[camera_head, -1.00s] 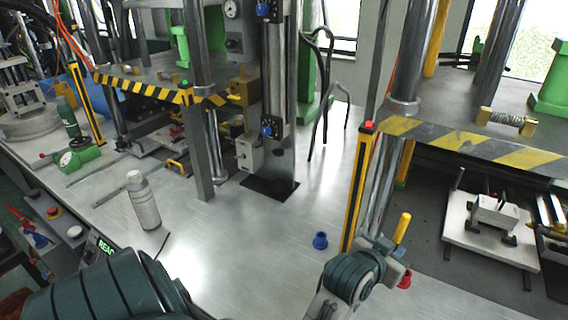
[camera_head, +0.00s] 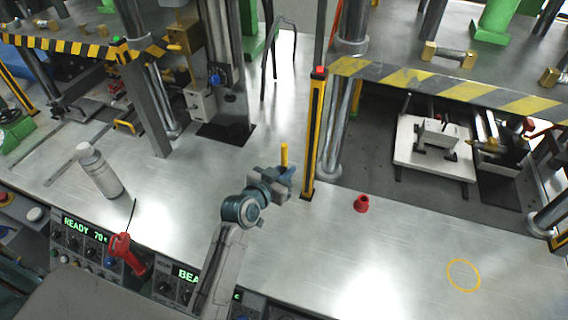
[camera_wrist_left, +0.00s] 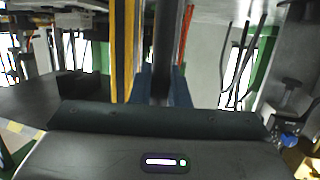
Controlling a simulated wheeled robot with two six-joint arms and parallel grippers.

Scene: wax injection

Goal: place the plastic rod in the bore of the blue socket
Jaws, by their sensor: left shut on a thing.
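The yellow plastic rod (camera_head: 284,154) stands about upright in the head view. My left gripper (camera_head: 283,174) is shut on its lower part, near the foot of a yellow-and-black post. The blue socket cannot be made out now; the area around my gripper is partly covered by the gripper itself. I cannot tell how far the rod's lower end is from the socket. My right gripper is not in view.
A red socket (camera_head: 361,204) stands on the bench to the right. The yellow-and-black post (camera_head: 314,135) rises close beside my gripper. A pale bottle (camera_head: 100,170) stands left. A yellow ring (camera_head: 463,261) marks the bench at right. The bench front centre-right is clear.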

